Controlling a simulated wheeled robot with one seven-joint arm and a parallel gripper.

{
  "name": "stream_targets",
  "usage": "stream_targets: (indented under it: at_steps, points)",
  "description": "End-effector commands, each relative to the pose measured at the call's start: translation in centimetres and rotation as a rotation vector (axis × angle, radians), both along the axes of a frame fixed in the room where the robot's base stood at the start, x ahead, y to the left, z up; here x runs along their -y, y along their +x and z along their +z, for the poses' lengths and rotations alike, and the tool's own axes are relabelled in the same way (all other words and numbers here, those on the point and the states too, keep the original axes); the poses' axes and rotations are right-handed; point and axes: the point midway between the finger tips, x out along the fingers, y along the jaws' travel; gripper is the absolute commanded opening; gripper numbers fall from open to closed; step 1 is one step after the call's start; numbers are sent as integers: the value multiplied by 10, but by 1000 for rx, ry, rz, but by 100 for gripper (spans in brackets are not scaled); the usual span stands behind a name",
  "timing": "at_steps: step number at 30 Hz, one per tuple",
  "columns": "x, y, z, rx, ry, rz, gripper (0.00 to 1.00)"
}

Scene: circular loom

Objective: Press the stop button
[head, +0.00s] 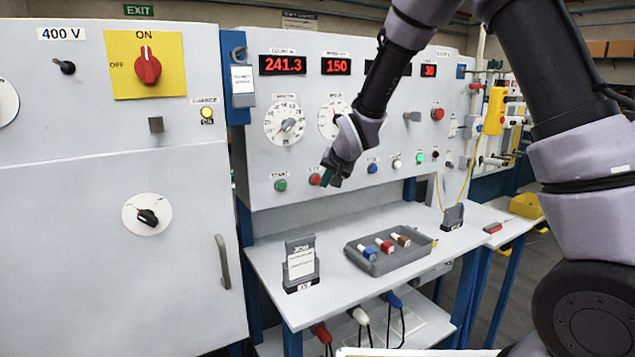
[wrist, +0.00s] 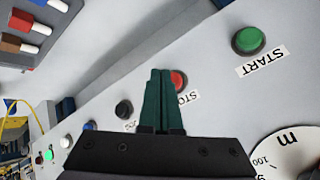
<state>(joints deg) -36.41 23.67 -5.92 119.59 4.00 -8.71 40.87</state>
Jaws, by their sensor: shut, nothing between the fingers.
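The red stop button (head: 315,179) is on the lower row of the grey panel, right of the green start button (head: 281,185). In the wrist view the stop button (wrist: 180,79) shows just right of my fingertips, its left part hidden behind them. Its label (wrist: 188,97) is partly covered by the fingers. My gripper (head: 329,177) is in front of the panel, close to the right side of the stop button. Its dark green fingers (wrist: 160,72) are shut together and empty. I cannot tell whether they touch the button or panel.
The green start button (wrist: 249,40) is at the upper right in the wrist view. A blue button (head: 373,168) and a white one (head: 397,163) are farther right. Below, the shelf holds a card stand (head: 301,264) and a grey tray (head: 420,252) of coloured tools.

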Motion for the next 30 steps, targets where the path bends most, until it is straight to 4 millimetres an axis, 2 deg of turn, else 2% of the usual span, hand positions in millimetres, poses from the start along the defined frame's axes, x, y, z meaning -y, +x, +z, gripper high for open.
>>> stream_targets:
  at_steps: [30]
  points:
    - [-7,10,0,0,0,0,0]
